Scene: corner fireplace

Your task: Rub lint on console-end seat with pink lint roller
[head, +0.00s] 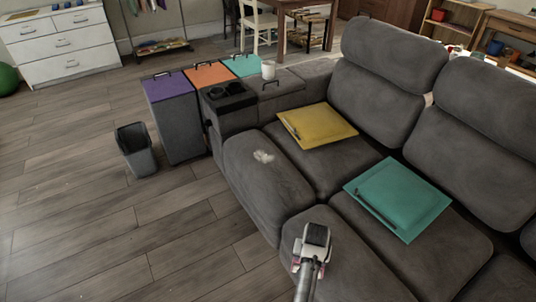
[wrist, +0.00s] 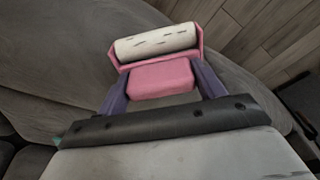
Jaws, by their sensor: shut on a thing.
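The pink lint roller (wrist: 160,78) is held between the fingers of my gripper (wrist: 162,88) in the wrist view. Its white roll (wrist: 155,42) points away from the gripper and shows a few dark marks. In the head view my gripper (head: 308,262) is over the front of the nearer grey seat, with only bits of pink showing beside it. A pale lint patch (head: 263,156) lies on the front of the console-end seat (head: 265,180), up and left of my gripper. The roller is apart from the lint.
A yellow folder (head: 317,125) lies on the console-end seat and a teal folder (head: 398,198) on the neighbouring seat. A dark bin (head: 136,150) and colored-lid boxes (head: 172,115) stand left of the sofa. The front-left floor is clear.

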